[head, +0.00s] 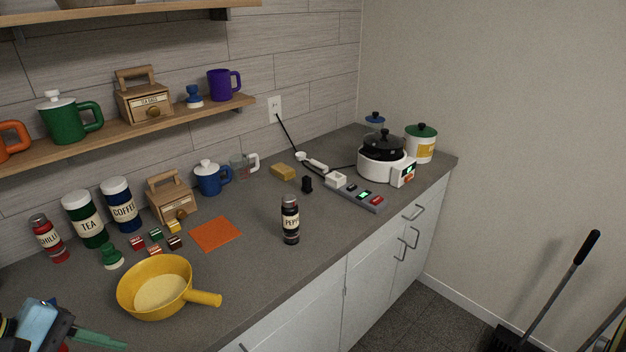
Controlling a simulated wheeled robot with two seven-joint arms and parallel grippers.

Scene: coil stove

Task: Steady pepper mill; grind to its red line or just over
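Part of my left gripper (96,338) shows at the bottom left corner, cut off by the picture edge. It is far to the left of the mill and touches neither it nor the pan. Whether it is open or shut does not show. My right gripper is not in view.
A yellow pan (141,300) sits near my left gripper, its handle pointing right. An orange mat (215,234) lies left of the mill. Canisters (84,221) line the wall. A power strip (360,195) and white cooker (383,168) stand behind the mill. Counter around the mill is clear.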

